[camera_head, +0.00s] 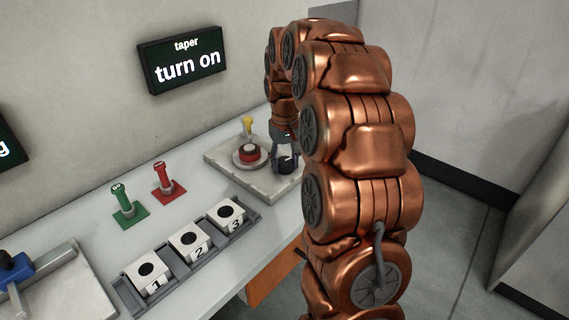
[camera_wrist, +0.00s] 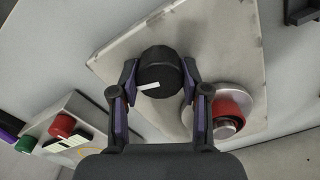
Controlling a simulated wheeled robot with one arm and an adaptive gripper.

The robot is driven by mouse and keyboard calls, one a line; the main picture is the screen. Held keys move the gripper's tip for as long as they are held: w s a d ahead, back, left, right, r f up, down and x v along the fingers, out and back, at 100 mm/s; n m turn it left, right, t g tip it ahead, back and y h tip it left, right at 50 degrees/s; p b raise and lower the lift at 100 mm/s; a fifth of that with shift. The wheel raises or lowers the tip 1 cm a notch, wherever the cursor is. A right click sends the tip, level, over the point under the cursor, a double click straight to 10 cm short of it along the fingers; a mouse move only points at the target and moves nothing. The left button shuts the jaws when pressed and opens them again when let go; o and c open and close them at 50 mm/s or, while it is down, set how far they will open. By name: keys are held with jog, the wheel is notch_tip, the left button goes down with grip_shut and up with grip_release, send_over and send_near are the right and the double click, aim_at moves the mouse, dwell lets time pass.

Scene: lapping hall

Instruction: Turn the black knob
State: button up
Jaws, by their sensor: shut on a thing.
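The black knob (camera_wrist: 159,72) is round with a white mark on its face and sits on a pale stone-like plate (camera_wrist: 110,58). My gripper (camera_wrist: 159,84) has its two fingers on either side of the knob and is shut on it in the wrist view. In the head view my gripper (camera_head: 286,158) reaches down over the knob (camera_head: 285,166) near the plate's right edge, partly hiding it. A sign (camera_head: 183,60) on the wall reads "taper turn on".
A red ring-shaped part (camera_head: 249,153) and a yellow-topped piece (camera_head: 247,125) stand on the same plate, left of my gripper. Green (camera_head: 125,199) and red (camera_head: 163,178) posts stand further left. A rack (camera_head: 190,259) holds numbered blocks in front.

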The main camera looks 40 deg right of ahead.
jog(key=m, duration=0.4)
jog(key=shift+m, duration=0.3)
jog(key=m, duration=0.3)
jog(key=shift+d+m, duration=0.1)
jog(key=shift+m, duration=0.3)
jog(key=m, duration=0.4)
jog(key=shift+s+p, duration=0.1)
jog(key=shift+p, duration=0.3)
jog(key=m+p, duration=0.1)
jog(key=m, duration=0.3)
jog(key=shift+m, duration=0.4)
jog(key=o, duration=1.1)
jog(key=shift+o, duration=0.2)
